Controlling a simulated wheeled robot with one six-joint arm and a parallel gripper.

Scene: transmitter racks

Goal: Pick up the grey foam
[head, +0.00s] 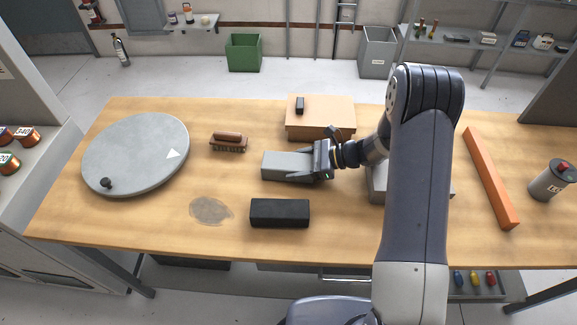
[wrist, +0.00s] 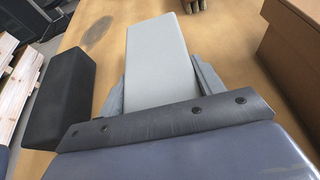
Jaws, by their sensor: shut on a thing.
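The grey foam (head: 285,165) is a pale grey block near the middle of the wooden table in the head view. My gripper (head: 318,163) comes from the right and is shut on the block's right end. In the wrist view the grey foam (wrist: 160,60) lies lengthwise between the two fingers (wrist: 160,90), one on each side. Its far end points away from the gripper. Whether its underside touches the table is hard to tell.
A cardboard box (head: 320,118) stands behind. A round grey turntable (head: 137,150) is at left. An orange bar (head: 490,178) and a grey canister (head: 552,181) are at right. The front left table is clear.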

